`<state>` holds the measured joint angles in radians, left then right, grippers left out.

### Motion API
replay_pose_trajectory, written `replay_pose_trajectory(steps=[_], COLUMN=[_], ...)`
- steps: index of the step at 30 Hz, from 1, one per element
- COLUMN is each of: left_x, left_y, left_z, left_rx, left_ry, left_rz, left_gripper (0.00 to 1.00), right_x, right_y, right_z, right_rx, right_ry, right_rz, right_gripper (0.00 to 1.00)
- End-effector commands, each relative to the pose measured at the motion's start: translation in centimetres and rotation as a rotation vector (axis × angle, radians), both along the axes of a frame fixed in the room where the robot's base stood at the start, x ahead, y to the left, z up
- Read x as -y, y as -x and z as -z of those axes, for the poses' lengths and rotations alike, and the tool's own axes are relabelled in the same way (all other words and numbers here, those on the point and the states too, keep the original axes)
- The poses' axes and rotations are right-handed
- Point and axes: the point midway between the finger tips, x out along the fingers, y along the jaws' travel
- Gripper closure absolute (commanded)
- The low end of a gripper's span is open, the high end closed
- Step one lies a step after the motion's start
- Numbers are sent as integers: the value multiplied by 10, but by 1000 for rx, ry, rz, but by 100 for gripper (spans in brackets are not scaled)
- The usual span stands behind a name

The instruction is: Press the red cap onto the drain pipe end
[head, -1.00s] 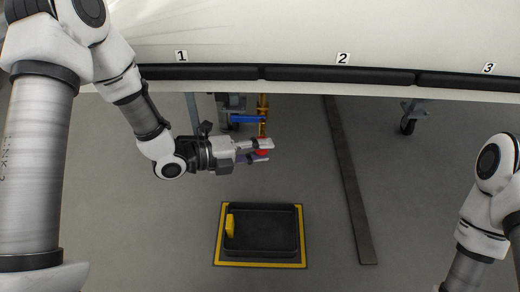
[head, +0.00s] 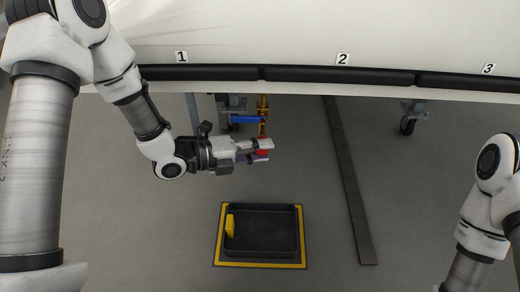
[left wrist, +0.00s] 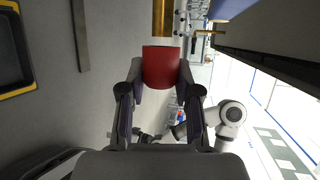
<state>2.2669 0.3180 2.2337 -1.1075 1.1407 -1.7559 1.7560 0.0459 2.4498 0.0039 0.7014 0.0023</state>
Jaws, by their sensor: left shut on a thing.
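The red cap (left wrist: 161,67) is held between the two fingers of my left gripper (left wrist: 160,88). In the head view the cap (head: 262,152) shows as a small red patch between the fingertips of the left gripper (head: 263,150). The brass drain pipe (head: 263,116) hangs below the panel edge, above the cap. In the left wrist view the pipe end (left wrist: 163,18) is right in front of the cap, roughly in line with it. A narrow gap seems to show between them. My right gripper is out of view; only part of that arm shows.
A blue handle (head: 247,119) sits beside the pipe. A black tray (head: 262,250) with a yellow item (head: 229,224) stands on a yellow-bordered mat below. A dark strip (head: 350,190) lies on the floor to the right. The black-edged panel (head: 340,75) is above.

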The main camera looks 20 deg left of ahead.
Motion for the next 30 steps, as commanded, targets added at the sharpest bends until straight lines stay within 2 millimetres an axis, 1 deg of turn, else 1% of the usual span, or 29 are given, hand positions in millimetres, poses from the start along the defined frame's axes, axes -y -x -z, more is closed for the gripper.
replay_pose_trajectory(steps=[30], left_x=[-7], left_y=[-24], left_z=[0], left_rx=[2], left_ry=[0], left_rz=[-1], left_gripper=[83], right_x=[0], right_y=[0], right_z=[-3], right_rx=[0], right_ry=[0], right_rz=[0], right_gripper=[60])
